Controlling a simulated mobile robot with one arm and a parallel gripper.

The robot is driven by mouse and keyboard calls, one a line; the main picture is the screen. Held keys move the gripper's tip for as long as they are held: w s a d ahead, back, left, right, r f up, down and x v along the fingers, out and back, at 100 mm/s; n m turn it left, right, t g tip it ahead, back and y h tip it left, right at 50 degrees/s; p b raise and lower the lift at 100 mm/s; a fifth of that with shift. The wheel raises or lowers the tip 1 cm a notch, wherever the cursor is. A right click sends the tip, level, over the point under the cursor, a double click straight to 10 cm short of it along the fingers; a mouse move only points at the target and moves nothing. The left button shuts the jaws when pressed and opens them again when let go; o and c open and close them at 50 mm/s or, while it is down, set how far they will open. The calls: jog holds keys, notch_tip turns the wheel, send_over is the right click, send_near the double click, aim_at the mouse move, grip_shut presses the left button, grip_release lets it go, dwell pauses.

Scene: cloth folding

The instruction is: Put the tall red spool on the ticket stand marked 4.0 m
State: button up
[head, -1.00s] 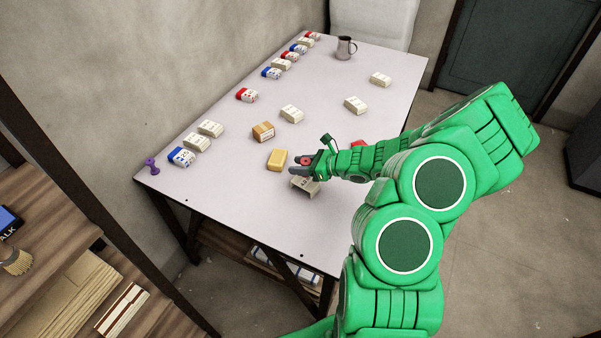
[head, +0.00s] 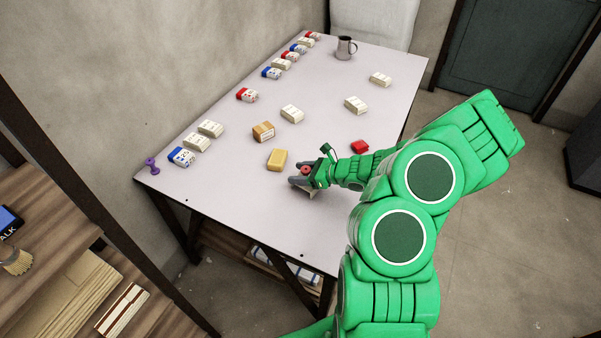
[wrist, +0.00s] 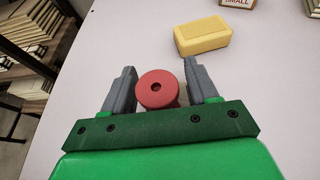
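The red spool (head: 305,169) is between the two fingers of my gripper (head: 300,178) near the front of the table. In the wrist view the spool (wrist: 157,88) stands end-on with its round top and centre hole showing. The left finger is close against it and the right finger has at most a narrow gap; I cannot tell whether they grip it. Whether the spool touches the stand is hidden.
A yellow block (head: 277,160) lies just left of my gripper, and it also shows in the wrist view (wrist: 202,36). A tan box (head: 263,131) is behind it. A red object (head: 360,147) lies near the right edge. A purple spool (head: 152,165) stands at the left corner.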

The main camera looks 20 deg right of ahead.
jog(key=shift+o, duration=0.3)
jog(key=shift+r, duration=0.15)
jog(key=shift+v, duration=5.9)
jog(key=s+a+r+n+g, duration=0.45)
jog(key=a+r+n, duration=0.35)
jog(key=a, duration=0.2)
jog(key=s+a+r+n+g, duration=0.4)
jog(key=s+a+r+n, duration=0.25)
jog(key=a+r, duration=0.25)
jog(key=s+d+r+n+h, duration=0.1)
jog(key=s+r+n+h, duration=0.2)
jog(key=s, duration=0.4)
jog(key=s+d+r+n+g+h, duration=0.1)
jog(key=s+r+n+h, duration=0.1)
jog(key=s, duration=0.5)
jog(key=s+d+r+n+g+h, duration=0.1)
jog(key=s+r+n+h, duration=0.2)
jog(key=s+n+h, duration=0.2)
jog(key=s+n, duration=0.1)
jog(key=s, duration=0.2)
jog(key=shift+d+r, duration=0.3)
jog(key=shift+d, duration=0.1)
